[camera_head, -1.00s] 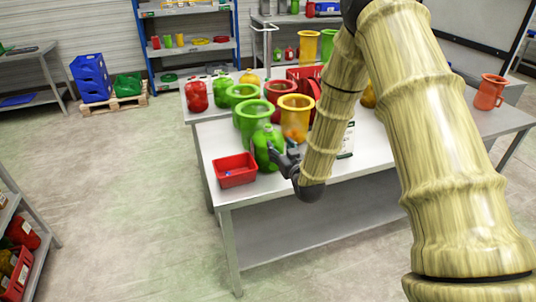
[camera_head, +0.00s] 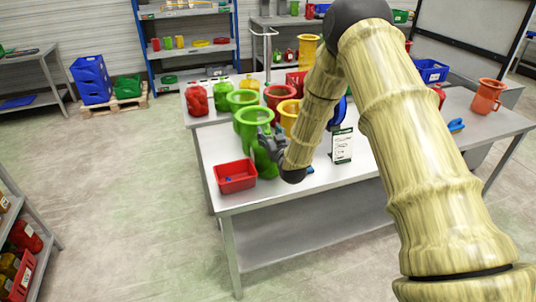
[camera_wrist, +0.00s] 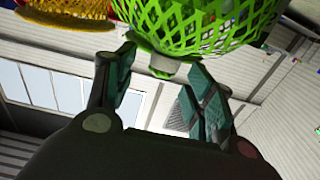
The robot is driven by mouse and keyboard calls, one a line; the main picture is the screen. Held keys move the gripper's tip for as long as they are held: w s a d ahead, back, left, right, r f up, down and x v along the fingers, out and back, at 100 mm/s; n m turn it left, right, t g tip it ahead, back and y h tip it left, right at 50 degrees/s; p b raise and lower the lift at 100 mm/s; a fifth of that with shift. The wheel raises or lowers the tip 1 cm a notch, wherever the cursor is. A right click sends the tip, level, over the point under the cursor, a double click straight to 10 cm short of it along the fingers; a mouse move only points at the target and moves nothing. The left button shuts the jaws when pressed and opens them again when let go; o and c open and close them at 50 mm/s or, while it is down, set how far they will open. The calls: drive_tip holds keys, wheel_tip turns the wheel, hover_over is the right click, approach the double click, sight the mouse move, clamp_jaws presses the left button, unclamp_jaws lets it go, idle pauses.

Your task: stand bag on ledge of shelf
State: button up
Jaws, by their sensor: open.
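A green rounded bag (camera_head: 264,164) stands near the front left of the table, partly hidden behind my gripper (camera_head: 274,143). A red bag (camera_head: 196,99) and another green bag (camera_head: 223,89) stand at the table's back left. A blue-framed shelf (camera_head: 190,48) stands at the back wall.
A red tray (camera_head: 236,177) sits left of the green bag. Green, red and yellow wide-rimmed containers (camera_head: 243,97) crowd behind it. A white printed card or packet (camera_head: 342,146) stands to the right. The table's front edge (camera_head: 290,197) is clear.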

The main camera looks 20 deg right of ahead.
drive_tip(key=shift+w, duration=0.95)
clamp_jaws()
